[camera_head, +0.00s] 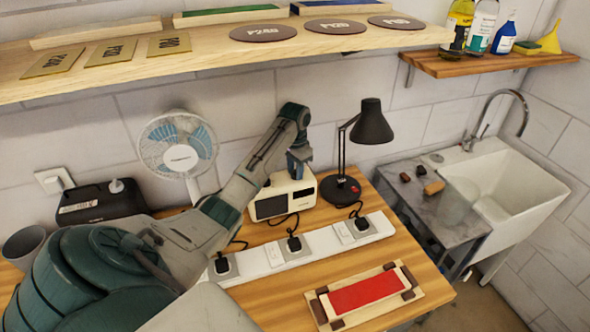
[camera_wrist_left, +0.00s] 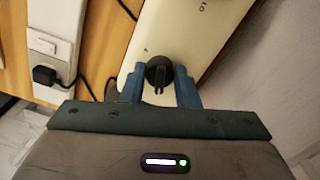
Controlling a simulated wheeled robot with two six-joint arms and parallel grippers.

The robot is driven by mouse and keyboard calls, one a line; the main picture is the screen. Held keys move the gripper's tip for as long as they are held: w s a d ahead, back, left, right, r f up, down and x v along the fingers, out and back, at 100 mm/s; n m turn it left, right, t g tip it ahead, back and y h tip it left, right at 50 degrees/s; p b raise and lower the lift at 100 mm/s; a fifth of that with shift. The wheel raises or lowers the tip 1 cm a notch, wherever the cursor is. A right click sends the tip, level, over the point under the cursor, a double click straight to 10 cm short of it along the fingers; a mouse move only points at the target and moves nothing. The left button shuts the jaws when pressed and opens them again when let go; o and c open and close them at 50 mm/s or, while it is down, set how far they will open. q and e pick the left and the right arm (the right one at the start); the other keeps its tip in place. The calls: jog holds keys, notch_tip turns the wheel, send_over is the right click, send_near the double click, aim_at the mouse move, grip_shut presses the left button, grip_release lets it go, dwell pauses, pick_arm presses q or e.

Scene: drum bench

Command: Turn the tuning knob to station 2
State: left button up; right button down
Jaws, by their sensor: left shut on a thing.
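A cream radio (camera_head: 285,197) with a dark front panel stands on the wooden bench behind the power strip. My left arm reaches in from the left, and its left gripper (camera_head: 300,162) points down at the top of the radio. In the left wrist view the black tuning knob (camera_wrist_left: 158,75) sits on the radio's cream face (camera_wrist_left: 185,35), between the blue fingers of the left gripper (camera_wrist_left: 160,88). The gripper is shut on the knob. Station marks are too small to read, apart from a small mark near the top edge. My right gripper is not in view.
A black desk lamp (camera_head: 371,125) stands close to the radio's right, and a fan (camera_head: 178,148) behind left. A white power strip (camera_head: 325,243) with plugs and cords runs in front. A wooden shelf (camera_head: 240,52) hangs above. A framed red block (camera_head: 365,293) lies at the front.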

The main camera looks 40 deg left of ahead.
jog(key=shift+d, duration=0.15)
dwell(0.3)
pick_arm(q)
jog(key=o, duration=0.7)
jog(key=shift+o, duration=1.4)
jog(key=shift+w, duration=0.15)
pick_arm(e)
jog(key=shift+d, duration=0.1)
